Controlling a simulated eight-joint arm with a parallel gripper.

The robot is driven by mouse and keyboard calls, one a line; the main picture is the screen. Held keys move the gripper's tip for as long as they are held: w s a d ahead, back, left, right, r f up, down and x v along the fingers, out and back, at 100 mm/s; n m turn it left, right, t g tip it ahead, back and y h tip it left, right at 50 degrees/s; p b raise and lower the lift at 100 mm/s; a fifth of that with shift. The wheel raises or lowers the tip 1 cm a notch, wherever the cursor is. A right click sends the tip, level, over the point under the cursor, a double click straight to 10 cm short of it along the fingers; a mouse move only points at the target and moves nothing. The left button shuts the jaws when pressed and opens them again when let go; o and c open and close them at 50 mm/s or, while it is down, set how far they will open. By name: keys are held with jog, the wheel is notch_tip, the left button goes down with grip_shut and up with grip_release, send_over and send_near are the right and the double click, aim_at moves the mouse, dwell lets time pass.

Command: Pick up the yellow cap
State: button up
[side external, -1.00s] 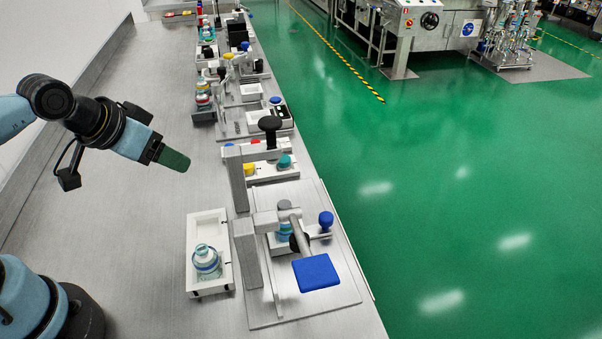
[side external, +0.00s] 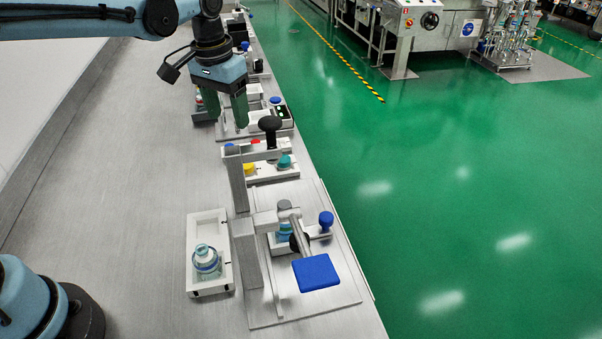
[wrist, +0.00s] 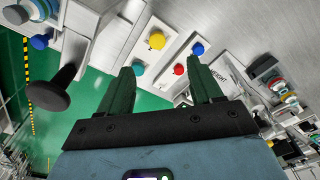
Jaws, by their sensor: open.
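The yellow cap (side external: 249,169) sits in a white tray (side external: 262,178) behind the grey post, and it also shows in the wrist view (wrist: 157,40), near the top centre. A teal cap (side external: 284,161) sits to its right in the same tray. A red cap (side external: 255,141) is just behind. My gripper (side external: 226,114) is open and empty, its green fingers pointing down above the bench, beyond the yellow cap in the side view. In the wrist view the yellow cap lies ahead of and between the two fingertips, not touching them.
A press with a blue pad (side external: 316,273) and a white tray with a bottle (side external: 206,262) are nearer the camera. The left of the bench (side external: 120,200) is clear.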

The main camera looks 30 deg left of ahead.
jog(key=w+f, duration=0.1)
jog(key=w, duration=0.1)
send_over(247, 169)
jog(key=a, duration=0.2)
jog(key=shift+g, duration=0.4)
jog(key=f, duration=0.5)
jog(key=w+f, duration=0.1)
jog(key=f, duration=0.1)
jog(key=shift+d+f, duration=0.15)
jog(key=shift+f, duration=0.1)
jog(key=shift+d+f, duration=0.15)
jog(key=shift+f, duration=1.2)
jog(key=shift+d+f, duration=0.1)
jog(key=shift+f, duration=1.2)
jog(key=shift+c, duration=0.3)
jog(key=c, duration=1)
